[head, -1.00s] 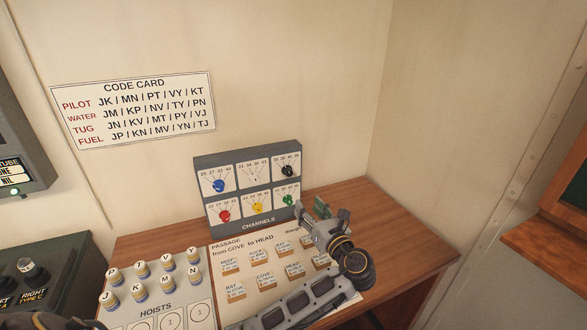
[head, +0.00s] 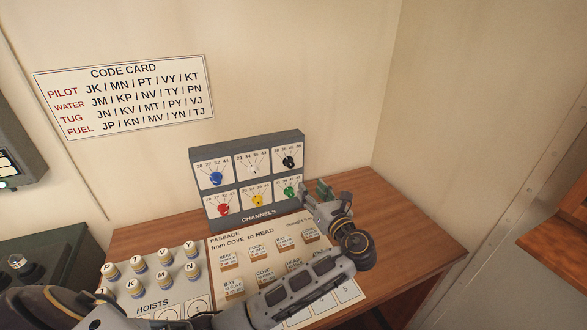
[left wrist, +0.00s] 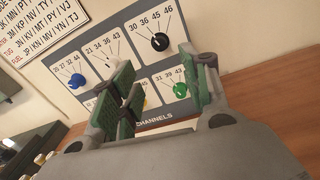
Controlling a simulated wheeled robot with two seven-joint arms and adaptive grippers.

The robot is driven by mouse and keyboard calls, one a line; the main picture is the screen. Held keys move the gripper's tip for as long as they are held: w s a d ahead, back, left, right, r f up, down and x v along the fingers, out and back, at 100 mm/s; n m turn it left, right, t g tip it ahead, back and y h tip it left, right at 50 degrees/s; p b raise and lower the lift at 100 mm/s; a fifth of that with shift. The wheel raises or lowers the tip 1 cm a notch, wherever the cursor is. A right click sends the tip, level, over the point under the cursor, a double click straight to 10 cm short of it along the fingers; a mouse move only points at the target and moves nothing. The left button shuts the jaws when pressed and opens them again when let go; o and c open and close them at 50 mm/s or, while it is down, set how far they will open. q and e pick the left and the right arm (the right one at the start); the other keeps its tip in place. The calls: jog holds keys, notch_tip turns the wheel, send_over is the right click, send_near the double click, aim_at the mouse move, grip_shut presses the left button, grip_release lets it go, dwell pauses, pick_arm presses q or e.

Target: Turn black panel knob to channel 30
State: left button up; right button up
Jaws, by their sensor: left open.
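The black knob (head: 289,162) sits at the upper right of the grey channels panel (head: 258,217), which stands upright at the back of the desk. It also shows in the left wrist view (left wrist: 160,43), under a fan of lines to numbers; 30 appears to be the leftmost. I cannot tell exactly where its pointer aims. My left gripper (head: 313,192) is open and empty, in front of the panel's lower right corner. In the left wrist view its green-padded fingers (left wrist: 158,88) are spread, with the black knob beyond and above the gap, apart from them. My right gripper is not in view.
The panel also has blue (head: 216,178), white, red, yellow and green (head: 289,191) knobs; the green one is close to my gripper. Labelled blocks stand on the passage board (head: 222,252), under my arm. Hoist knobs stand at left. The desk's right side (head: 400,215) is clear.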

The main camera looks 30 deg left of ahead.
aim_at(291, 165)
pick_arm(q)
jog(key=p+x, duration=0.1)
jog(key=x, duration=1.2)
jog(key=shift+w+a+p, duration=0.1)
jog(key=shift+a+p, duration=0.15)
jog(key=shift+p, duration=0.1)
jog(key=shift+c, duration=0.5)
grip_shut()
